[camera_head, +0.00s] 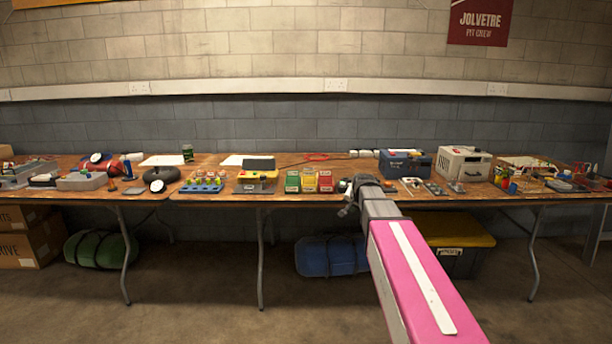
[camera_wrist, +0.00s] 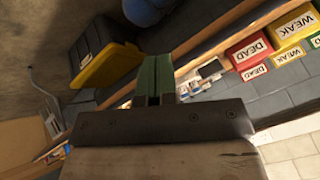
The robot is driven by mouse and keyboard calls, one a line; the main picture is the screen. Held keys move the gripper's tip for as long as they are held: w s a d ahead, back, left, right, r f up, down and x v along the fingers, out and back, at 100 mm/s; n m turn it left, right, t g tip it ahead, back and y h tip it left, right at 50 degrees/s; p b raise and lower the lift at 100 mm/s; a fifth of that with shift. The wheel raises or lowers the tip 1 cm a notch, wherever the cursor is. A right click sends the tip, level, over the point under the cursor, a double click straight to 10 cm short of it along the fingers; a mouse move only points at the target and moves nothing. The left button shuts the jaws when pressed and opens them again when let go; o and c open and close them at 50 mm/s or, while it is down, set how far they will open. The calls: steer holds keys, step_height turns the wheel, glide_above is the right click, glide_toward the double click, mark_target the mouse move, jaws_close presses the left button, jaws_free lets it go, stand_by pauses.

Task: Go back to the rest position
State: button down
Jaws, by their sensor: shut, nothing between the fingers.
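My gripper (camera_head: 350,194) is in front of the long wooden table (camera_head: 225,193), at about the height of its top in the head view. My arm reaches forward to it from the lower right. In the wrist view the two green fingers (camera_wrist: 156,80) lie together with nothing between them. Past the fingertips the floor and the table's edge show at a steep tilt. The fingers look apart from the table items, though the exact distance cannot be told.
Battery boxes in green, yellow and red (camera_head: 309,181) stand left of my gripper; a red DEAD box (camera_wrist: 250,50) shows in the wrist view. A blue case (camera_head: 405,163) and a cream case (camera_head: 463,163) stand right. Under the table are a blue roll (camera_head: 328,257) and a yellow-lidded bin (camera_head: 455,232).

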steer(key=s+f+n+g, duration=0.3)
steer(key=s+f, duration=0.7)
steer(key=s, duration=0.4)
steer(key=s+f+n+g, duration=0.3)
steer(key=s+f, duration=0.7)
steer(key=s, duration=0.5)
steer(key=shift+s+f+g+h, duration=0.15)
steer(key=shift+s+g+h, duration=0.05)
steer(key=shift+g+h, duration=0.25)
steer(key=shift+a, duration=0.1)
